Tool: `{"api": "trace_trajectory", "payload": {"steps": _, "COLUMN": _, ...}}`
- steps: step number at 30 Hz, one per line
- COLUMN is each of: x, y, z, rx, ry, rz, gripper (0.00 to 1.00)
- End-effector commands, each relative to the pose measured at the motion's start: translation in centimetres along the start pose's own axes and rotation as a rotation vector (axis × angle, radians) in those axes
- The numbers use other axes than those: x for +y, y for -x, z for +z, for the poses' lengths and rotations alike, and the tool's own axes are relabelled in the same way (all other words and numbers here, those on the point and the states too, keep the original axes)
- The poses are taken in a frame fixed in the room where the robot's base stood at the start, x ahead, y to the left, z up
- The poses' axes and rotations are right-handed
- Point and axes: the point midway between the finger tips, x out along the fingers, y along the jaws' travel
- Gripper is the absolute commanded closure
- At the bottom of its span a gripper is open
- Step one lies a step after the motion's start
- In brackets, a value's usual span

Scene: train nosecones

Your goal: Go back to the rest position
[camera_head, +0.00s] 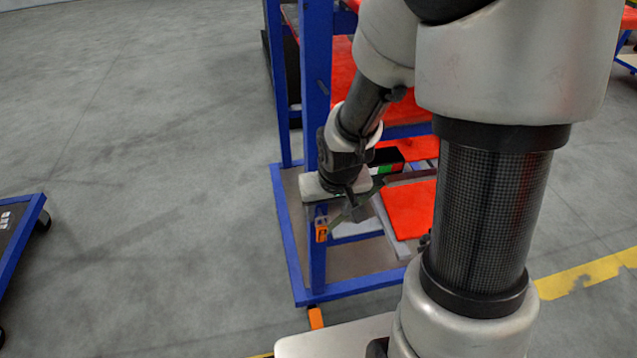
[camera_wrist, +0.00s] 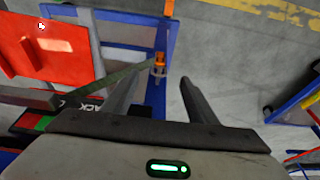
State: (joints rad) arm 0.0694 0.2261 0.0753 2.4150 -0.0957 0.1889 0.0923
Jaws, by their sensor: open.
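My gripper (camera_wrist: 160,95) is open in the wrist view, its two dark fingers spread apart with nothing held between them. In the head view my gripper (camera_head: 350,212) hangs low beside the blue rack (camera_head: 316,100), near its front post. An orange piece (camera_head: 321,230) is on that post, close to the fingertips; an orange piece also shows beyond the fingers in the wrist view (camera_wrist: 160,60). A red panel (camera_head: 408,208) lies right of the gripper on the rack, and a red panel fills the upper left of the wrist view (camera_wrist: 45,48).
The rack's blue posts and base frame stand close around my gripper. A blue-edged cart (camera_head: 20,235) stands at the far left. Open grey floor (camera_head: 150,150) lies between the cart and the rack. A yellow floor line (camera_head: 590,275) runs at the right.

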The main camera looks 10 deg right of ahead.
Motion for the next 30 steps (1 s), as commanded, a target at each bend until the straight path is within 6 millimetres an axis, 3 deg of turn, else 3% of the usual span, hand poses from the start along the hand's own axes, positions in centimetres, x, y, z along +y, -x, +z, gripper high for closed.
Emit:
{"api": "trace_trajectory", "payload": {"steps": 8, "x": 0.1, "y": 1.0, "z": -0.2, "rx": 0.008, "ry": 0.001, "rz": 0.003, "gripper": 0.47}}
{"api": "trace_trajectory", "payload": {"steps": 11, "x": 0.2, "y": 3.8, "z": -0.8, "rx": 0.031, "ry": 0.002, "rz": 0.013, "gripper": 0.47}}
{"api": "trace_trajectory", "payload": {"steps": 14, "x": 0.5, "y": 8.2, "z": -1.0, "rx": 0.062, "ry": 0.002, "rz": 0.025, "gripper": 0.47}}
{"api": "trace_trajectory", "payload": {"steps": 18, "x": 0.6, "y": 14.7, "z": 0.1, "rx": 0.102, "ry": -0.002, "rz": 0.032, "gripper": 0.47}}
{"api": "trace_trajectory", "payload": {"steps": 21, "x": 0.5, "y": 18.1, "z": 1.4, "rx": 0.123, "ry": -0.003, "rz": 0.030, "gripper": 0.47}}
{"api": "trace_trajectory", "payload": {"steps": 30, "x": 0.2, "y": 24.4, "z": 5.2, "rx": 0.170, "ry": -0.003, "rz": 0.009, "gripper": 0.47}}
